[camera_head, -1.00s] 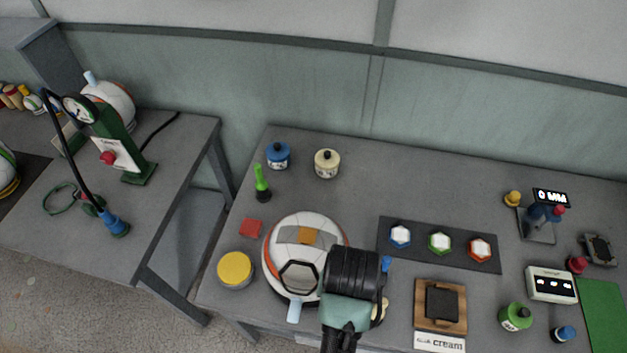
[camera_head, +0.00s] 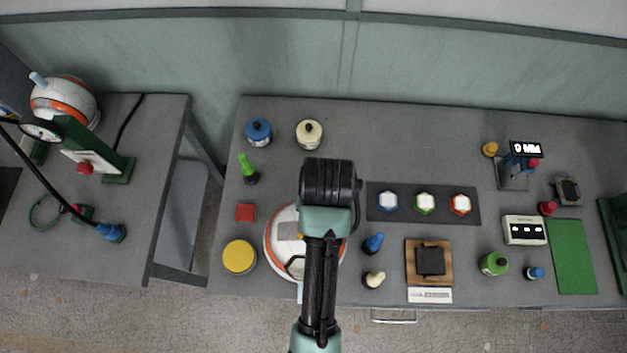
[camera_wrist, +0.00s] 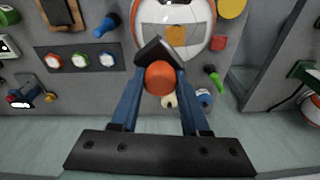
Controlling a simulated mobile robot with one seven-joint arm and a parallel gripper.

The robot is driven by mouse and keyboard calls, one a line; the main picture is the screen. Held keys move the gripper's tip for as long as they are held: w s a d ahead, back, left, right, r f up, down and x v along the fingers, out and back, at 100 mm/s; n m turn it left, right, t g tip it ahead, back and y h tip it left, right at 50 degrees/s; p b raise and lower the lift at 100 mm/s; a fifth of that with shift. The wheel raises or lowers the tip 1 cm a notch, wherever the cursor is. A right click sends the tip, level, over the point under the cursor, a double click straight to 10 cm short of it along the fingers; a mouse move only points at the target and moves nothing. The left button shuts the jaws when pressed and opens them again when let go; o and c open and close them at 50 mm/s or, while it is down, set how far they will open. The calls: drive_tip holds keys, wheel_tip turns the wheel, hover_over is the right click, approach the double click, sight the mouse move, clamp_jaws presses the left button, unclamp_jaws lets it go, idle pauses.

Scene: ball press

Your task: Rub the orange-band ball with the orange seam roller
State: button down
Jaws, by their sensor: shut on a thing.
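The orange-band ball (camera_head: 278,240) is white with grey panels and an orange band. It sits at the front left of the middle table, partly hidden by my arm in the head view. In the wrist view the ball (camera_wrist: 204,30) is beyond my fingers, with an orange square patch (camera_wrist: 177,35) facing up. My gripper (camera_wrist: 160,72) is shut on the orange seam roller (camera_wrist: 160,78), whose round orange end shows between the fingers, with a dark part above it. In the head view my wrist hides the fingers and roller. I cannot tell whether the roller touches the ball.
A yellow-lidded tin (camera_head: 239,257) and red block (camera_head: 245,212) stand left of the ball. Blue (camera_head: 374,243) and cream (camera_head: 375,279) handled tools stand right. Behind are a strip with three hexagonal pads (camera_head: 380,213) and blue (camera_head: 258,131) and cream (camera_head: 309,134) pots.

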drive_tip(key=shift+s+d+f, duration=0.15)
drive_tip(key=shift+s+f, duration=0.15)
drive_tip(key=shift+f, duration=2.55)
drive_tip(key=shift+w, duration=0.1)
drive_tip(key=shift+f+b, duration=0.6)
drive_tip(key=shift+f, duration=0.45)
drive_tip(key=shift+a, duration=0.2)
drive_tip(key=shift+a+r+p, duration=0.2)
drive_tip(key=shift+a+p, duration=0.4)
drive_tip(key=shift+a, duration=0.6)
drive_tip(key=shift+a+f, duration=0.1)
drive_tip(key=shift+a, duration=1.65)
drive_tip(key=shift+d+f, duration=0.1)
drive_tip(key=shift+d, duration=3)
